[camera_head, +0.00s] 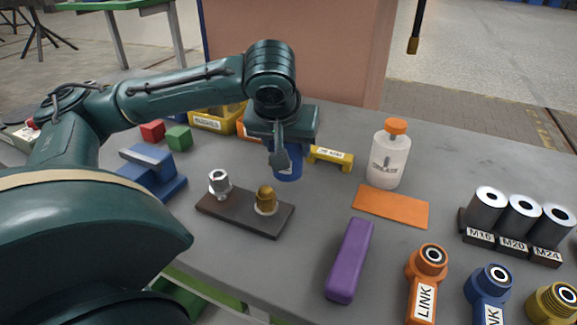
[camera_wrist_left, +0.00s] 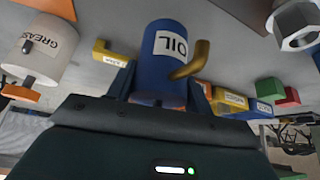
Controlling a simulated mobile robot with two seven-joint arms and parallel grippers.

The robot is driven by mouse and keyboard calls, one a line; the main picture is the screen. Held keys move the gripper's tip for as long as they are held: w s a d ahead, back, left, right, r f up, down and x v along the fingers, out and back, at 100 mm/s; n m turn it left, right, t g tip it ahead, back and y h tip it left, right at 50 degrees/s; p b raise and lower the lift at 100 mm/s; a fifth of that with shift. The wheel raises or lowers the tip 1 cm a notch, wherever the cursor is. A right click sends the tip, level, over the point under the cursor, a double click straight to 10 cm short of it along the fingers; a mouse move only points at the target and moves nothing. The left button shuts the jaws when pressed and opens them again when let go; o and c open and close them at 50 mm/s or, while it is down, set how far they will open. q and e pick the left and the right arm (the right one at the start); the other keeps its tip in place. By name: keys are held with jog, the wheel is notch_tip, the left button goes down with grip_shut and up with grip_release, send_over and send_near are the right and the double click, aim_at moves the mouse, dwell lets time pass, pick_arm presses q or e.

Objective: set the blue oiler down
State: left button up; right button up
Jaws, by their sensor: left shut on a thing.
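The blue oiler (camera_head: 289,172) is held low over the grey table, behind the dark plate. I cannot tell whether its base touches the table. In the left wrist view the oiler (camera_wrist_left: 158,75) shows a white OIL label and a brass-coloured spout. My left gripper (camera_head: 281,157) points down and is shut on the oiler, with a finger on each side in the left wrist view. The gripper hides much of the oiler in the head view. My right gripper is not in view.
A yellow labelled block (camera_head: 330,158) lies just right of the oiler. A white grease bottle (camera_head: 388,160) stands beyond it, behind an orange mat (camera_head: 392,207). The dark plate (camera_head: 245,215) with two fittings is in front. A blue vice-like block (camera_head: 152,172) is left. Bare table lies around the purple block (camera_head: 350,260).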

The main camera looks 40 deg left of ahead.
pick_arm(q)
notch_tip(320, 180, down, 3)
jog(key=shift+f+b, duration=0.1)
jog(key=shift+b, duration=0.3)
jog(key=shift+f, duration=0.45)
jog(key=o, duration=1)
jog(key=shift+o, duration=0.2)
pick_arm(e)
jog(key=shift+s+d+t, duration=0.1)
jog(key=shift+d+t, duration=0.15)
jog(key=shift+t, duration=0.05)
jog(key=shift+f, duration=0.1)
